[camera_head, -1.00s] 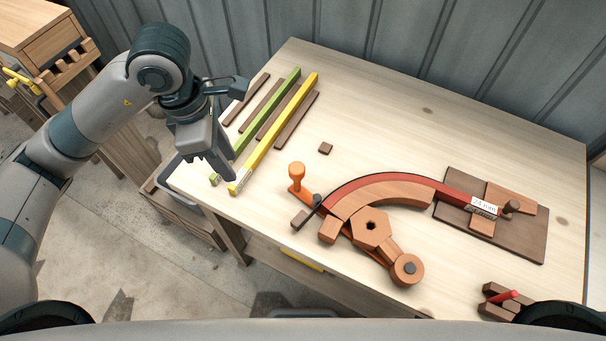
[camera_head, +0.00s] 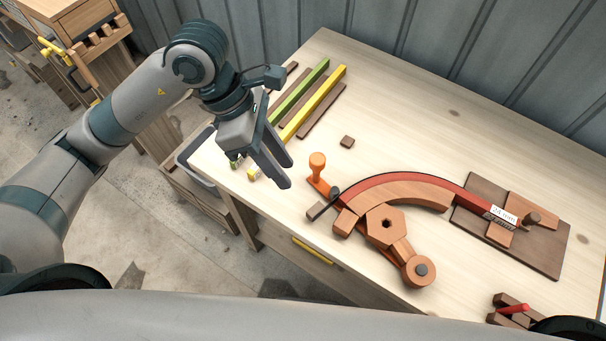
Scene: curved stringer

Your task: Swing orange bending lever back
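The orange bending lever has an upright round-topped handle (camera_head: 317,164) at the near left end of the bending jig. Its flat arm runs under the jig toward a wooden disc (camera_head: 420,270) and is partly hidden. A red strip (camera_head: 400,182) lies curved along the wooden form (camera_head: 390,195), with a white label at its right end. A dark roller (camera_head: 334,191) sits by the strip's left end. My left gripper (camera_head: 286,175) is open and empty, fingers pointing down, left of the handle and apart from it. My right gripper is out of view.
Green (camera_head: 303,88) and yellow (camera_head: 318,98) strips lie with brown strips behind my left gripper. A small brown block (camera_head: 347,142) lies beyond the handle. A wooden holder with a red peg (camera_head: 513,309) is at the near right.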

